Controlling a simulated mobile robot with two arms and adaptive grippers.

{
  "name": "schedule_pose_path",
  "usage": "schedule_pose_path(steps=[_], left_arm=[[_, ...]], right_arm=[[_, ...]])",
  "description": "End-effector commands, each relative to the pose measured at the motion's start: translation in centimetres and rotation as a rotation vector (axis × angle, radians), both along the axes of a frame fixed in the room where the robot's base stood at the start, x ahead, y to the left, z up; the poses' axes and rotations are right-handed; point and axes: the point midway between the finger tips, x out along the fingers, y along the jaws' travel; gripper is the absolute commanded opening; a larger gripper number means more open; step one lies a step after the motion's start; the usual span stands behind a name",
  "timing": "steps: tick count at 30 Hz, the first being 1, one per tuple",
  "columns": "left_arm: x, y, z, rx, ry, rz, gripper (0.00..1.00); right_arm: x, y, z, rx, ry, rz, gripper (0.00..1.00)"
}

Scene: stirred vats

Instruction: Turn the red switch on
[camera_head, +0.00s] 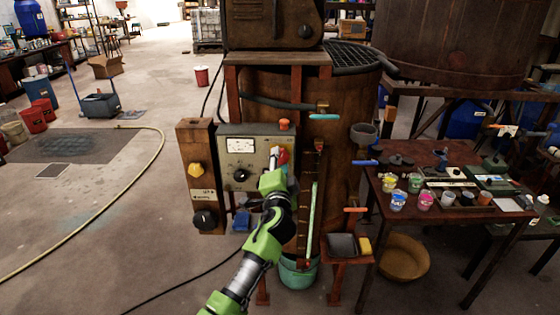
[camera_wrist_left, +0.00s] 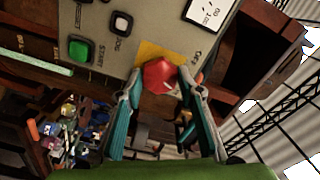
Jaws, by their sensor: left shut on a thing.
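The red switch (camera_head: 282,155) sits at the right side of the grey control box (camera_head: 263,176) on the big brown vat. In the left wrist view the red switch (camera_wrist_left: 160,75) is a faceted red knob on a yellow plate. My left gripper (camera_head: 272,176) reaches up to the box and hides part of its right side. In the wrist view the left gripper's fingertips (camera_wrist_left: 160,86) are on both sides of the red knob, shut on it. The switch's on or off setting cannot be read. My right gripper is not in view.
The box bears a gauge (camera_head: 240,146), a black dial (camera_head: 242,174) and a green button (camera_wrist_left: 80,49). A wooden post (camera_head: 203,165) with yellow and black knobs stands left. A table (camera_head: 440,157) with paint jars stands right. The floor at left is mostly clear.

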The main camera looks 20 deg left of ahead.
Motion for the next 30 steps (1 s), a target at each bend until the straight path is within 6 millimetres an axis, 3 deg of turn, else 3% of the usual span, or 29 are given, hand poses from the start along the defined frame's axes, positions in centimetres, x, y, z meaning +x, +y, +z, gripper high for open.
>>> schedule_pose_path(steps=[15,30], left_arm=[[0.1,0.3,0.5,0.364,0.099,0.005,0.13],[0.1,0.3,0.6,0.452,0.123,0.006,0.13]], right_arm=[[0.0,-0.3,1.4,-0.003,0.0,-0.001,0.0],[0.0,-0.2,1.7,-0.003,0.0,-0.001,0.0]])
